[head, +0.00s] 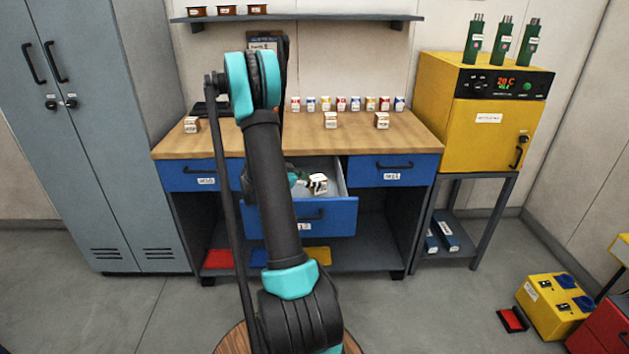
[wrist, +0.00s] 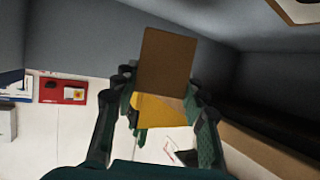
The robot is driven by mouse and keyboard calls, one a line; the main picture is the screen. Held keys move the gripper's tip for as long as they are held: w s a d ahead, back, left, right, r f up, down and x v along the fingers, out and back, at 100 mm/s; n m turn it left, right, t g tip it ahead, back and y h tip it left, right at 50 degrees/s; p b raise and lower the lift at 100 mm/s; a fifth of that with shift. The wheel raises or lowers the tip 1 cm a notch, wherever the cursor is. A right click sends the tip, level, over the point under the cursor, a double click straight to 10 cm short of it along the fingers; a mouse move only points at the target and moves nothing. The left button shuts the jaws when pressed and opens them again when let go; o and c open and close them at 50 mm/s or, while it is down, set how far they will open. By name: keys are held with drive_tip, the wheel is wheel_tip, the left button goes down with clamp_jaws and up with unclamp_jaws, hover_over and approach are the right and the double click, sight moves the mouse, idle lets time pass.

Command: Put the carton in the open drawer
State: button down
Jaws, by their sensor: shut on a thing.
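The open drawer (head: 328,217) is a blue-fronted, grey-walled drawer pulled out from the middle of the workbench. A small white and brown carton (head: 318,184) shows inside the drawer outline in the head view. My gripper (head: 304,182) is at its left side, partly hidden behind my arm. In the wrist view, my gripper (wrist: 161,100) is shut on the carton, whose plain brown face (wrist: 167,62) sticks out beyond the fingers. Grey surfaces surround it there. I cannot tell whether the carton touches the drawer floor.
Similar cartons (head: 330,119) stand on the wooden benchtop (head: 290,136), with a row of small coloured containers (head: 341,103) behind. Closed blue drawers (head: 394,170) flank the open one. A yellow oven (head: 487,130) stands at right, a grey locker (head: 95,130) at left. Floor at left is clear.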

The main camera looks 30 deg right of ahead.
drive_tip(key=shift+f, duration=0.1)
drive_tip(key=c, duration=0.9)
unclamp_jaws()
drive_tip(key=shift+o, duration=0.2)
drive_tip(key=shift+r, duration=0.25)
drive_tip(key=v, duration=0.7)
drive_tip(key=shift+a+r, duration=0.2)
drive_tip(key=shift+r, duration=0.25)
